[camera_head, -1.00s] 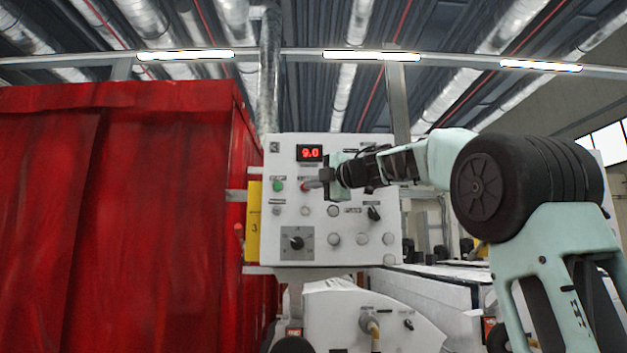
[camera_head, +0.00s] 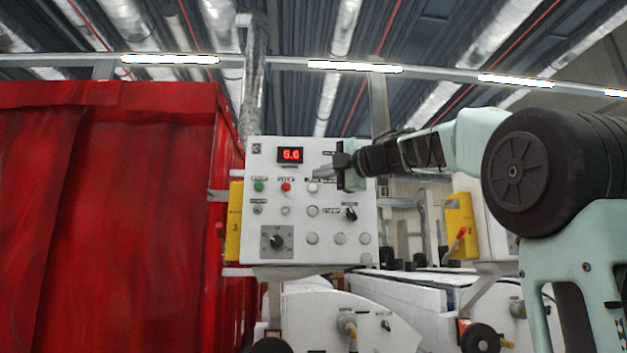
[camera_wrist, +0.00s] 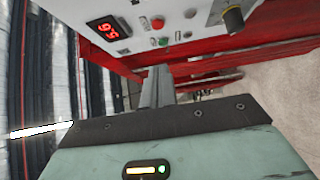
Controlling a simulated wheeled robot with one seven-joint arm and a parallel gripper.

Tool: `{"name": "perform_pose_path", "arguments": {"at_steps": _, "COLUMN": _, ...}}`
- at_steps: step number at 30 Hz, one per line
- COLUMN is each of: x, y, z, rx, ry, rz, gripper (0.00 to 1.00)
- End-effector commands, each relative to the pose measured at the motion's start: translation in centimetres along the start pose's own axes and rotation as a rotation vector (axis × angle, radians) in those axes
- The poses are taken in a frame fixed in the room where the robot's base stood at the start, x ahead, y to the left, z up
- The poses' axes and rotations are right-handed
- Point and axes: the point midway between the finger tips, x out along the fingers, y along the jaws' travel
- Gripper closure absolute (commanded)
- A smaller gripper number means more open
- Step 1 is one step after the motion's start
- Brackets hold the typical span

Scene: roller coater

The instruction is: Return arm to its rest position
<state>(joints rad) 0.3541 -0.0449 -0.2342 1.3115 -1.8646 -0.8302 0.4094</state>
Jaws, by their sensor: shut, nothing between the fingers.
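My gripper (camera_head: 326,172) is in front of the upper right part of the white control panel (camera_head: 325,225) in the head view, its fingers pointing left. The fingers also show shut and empty in the wrist view (camera_wrist: 157,88), apart from the panel as far as I can tell. My arm reaches in from the right, bent at a large black joint. The panel has a red number display (camera_head: 290,155), a green button (camera_head: 259,186), a red button (camera_head: 286,186) and a black rotary knob (camera_head: 277,241).
A large red curtain (camera_head: 100,190) fills the left side. A yellow box (camera_head: 234,222) sits at the panel's left edge. White machine housings (camera_head: 345,318) stand below the panel. Another yellow box (camera_head: 460,225) is behind, to the right. Ducts and lights run overhead.

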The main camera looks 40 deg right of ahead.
Motion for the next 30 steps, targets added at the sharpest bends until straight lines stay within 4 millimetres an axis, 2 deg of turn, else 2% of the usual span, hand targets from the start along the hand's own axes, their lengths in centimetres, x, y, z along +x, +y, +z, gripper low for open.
{"name": "perform_pose_path", "arguments": {"at_steps": 24, "x": -0.1, "y": 0.0, "z": 0.0, "rx": -0.001, "ry": 0.0, "rz": 0.0, "gripper": 1.0}}
{"name": "perform_pose_path", "arguments": {"at_steps": 26, "x": 0.4, "y": -0.3, "z": -0.5, "rx": 0.02, "ry": 0.01, "rz": 0.01, "gripper": 1.0}}
{"name": "perform_pose_path", "arguments": {"at_steps": 29, "x": 2.6, "y": -1.6, "z": -2.5, "rx": 0.116, "ry": 0.038, "rz": 0.052, "gripper": 1.0}}
{"name": "perform_pose_path", "arguments": {"at_steps": 30, "x": 3.8, "y": -2.5, "z": -3.7, "rx": 0.18, "ry": 0.049, "rz": 0.072, "gripper": 1.0}}
